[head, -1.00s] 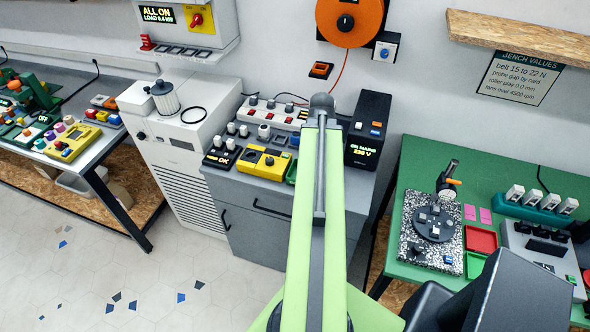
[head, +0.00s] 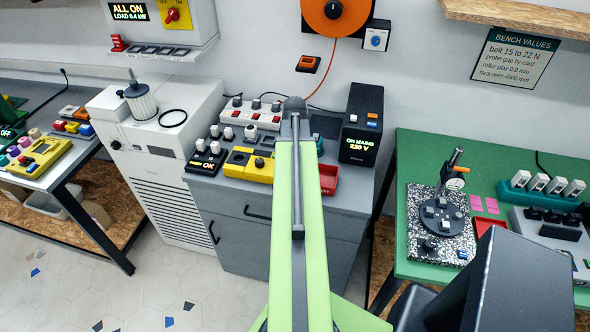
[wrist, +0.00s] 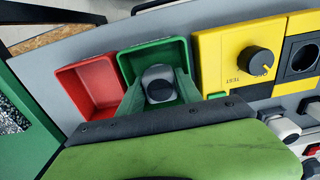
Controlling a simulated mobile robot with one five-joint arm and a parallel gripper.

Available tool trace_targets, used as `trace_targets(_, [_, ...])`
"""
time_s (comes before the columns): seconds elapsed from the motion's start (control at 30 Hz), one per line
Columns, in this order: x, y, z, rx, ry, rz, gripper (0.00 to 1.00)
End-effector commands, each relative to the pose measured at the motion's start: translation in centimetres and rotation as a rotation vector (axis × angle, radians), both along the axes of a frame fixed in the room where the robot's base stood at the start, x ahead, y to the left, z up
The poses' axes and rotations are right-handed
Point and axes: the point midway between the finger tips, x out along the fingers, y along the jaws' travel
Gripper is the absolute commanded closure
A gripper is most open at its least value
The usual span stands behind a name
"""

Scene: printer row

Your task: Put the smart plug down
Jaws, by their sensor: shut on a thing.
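The smart plug (wrist: 159,83) is a small grey block with a dark round face. It sits between the jaws of my gripper (wrist: 160,92) in the wrist view, and the jaws are shut on it. Plug and jaws are over the green tray (wrist: 128,63), within its outline. I cannot tell whether the plug touches the tray floor. In the head view my arm hides the gripper, plug and green tray.
A red tray (wrist: 83,80) lies beside the green one and also shows in the head view (head: 328,179). A yellow tester (wrist: 228,50) with a black knob stands on the other side. A black mains unit (head: 362,125) stands at the grey bench's back right.

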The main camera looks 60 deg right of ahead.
Motion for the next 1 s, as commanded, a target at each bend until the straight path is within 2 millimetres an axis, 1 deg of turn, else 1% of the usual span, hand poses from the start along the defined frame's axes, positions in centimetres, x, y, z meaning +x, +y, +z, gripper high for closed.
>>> trace_targets(0.07, [0.1,0.1,0.1,0.000,0.000,0.001,1.00])
trace_targets(0.17, [0.1,0.1,-0.3,0.000,0.000,0.002,1.00])
trace_targets(0.2, [0.1,0.1,-0.3,0.000,0.000,0.002,0.57])
trace_targets(0.27, [0.1,0.1,-0.2,0.000,0.000,0.002,0.50])
trace_targets(0.53, [0.1,0.1,-0.2,0.000,0.000,0.002,0.50])
trace_targets(0.67, [0.1,0.1,0.4,0.000,0.000,0.002,0.50])
trace_targets(0.77, [0.1,0.1,1.5,0.000,0.000,0.002,0.50])
trace_targets(0.87, [0.1,0.1,3.3,0.000,0.000,0.001,0.50])
trace_targets(1.0, [0.0,0.0,6.5,0.000,0.000,0.001,0.50])
